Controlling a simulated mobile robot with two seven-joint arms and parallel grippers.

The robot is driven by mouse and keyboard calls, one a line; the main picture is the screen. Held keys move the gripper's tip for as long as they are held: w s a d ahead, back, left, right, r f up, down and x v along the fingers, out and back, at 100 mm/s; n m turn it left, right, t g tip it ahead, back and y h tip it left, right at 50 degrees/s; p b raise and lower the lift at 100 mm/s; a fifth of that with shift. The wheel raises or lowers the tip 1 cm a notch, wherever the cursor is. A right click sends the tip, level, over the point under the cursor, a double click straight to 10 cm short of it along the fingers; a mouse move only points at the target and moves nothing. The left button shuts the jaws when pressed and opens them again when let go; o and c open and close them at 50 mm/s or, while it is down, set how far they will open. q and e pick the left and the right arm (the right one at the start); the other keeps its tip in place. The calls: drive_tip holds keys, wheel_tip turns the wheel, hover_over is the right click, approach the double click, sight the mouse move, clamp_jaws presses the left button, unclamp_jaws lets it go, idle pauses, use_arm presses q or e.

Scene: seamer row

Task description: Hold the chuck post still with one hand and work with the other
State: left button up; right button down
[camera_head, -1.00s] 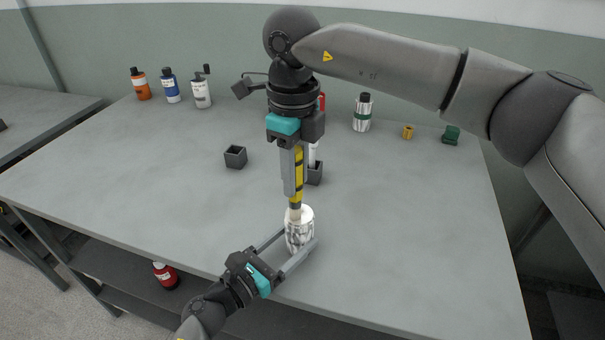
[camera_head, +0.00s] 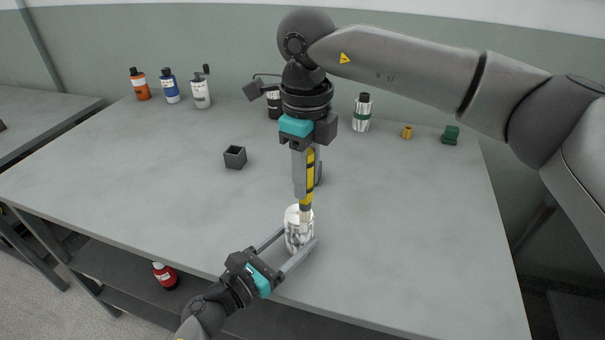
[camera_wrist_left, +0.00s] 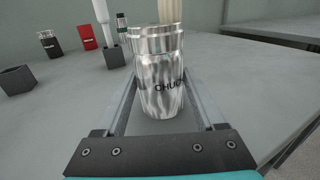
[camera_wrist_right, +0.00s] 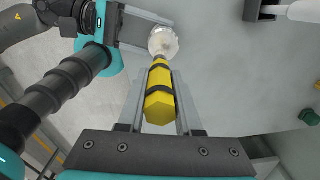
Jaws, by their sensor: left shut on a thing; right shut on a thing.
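The right wrist view shows the tool's yellow handle (camera_wrist_right: 159,92) between the fingers. The tool's pale tip (camera_wrist_left: 169,12) is at the post's top; whether it touches is unclear.
An empty dark square holder (camera_head: 235,158) stands at left. Another dark holder (camera_wrist_left: 113,56) with a white stick is partly hidden behind my right gripper. Bottles (camera_head: 171,86), a silver can (camera_head: 362,112), a yellow piece (camera_head: 407,131) and a green item (camera_head: 450,135) line the back.

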drive_tip(key=shift+d, duration=0.1)
drive_tip(key=shift+w+a, duration=1.15)
drive_tip(key=shift+a, duration=0.15)
drive_tip(key=shift+w+d, duration=0.1)
drive_tip(key=shift+s+d, duration=0.25)
drive_tip(key=shift+d, duration=0.5)
drive_tip(key=shift+s+d, duration=0.2)
drive_tip(key=shift+d, duration=0.55)
drive_tip(key=shift+f, duration=0.15)
drive_tip(key=shift+s+a, duration=0.25)
drive_tip(key=shift+a, duration=0.65)
idle(2.9)
wheel_tip(320, 180, up, 7)
idle(0.7)
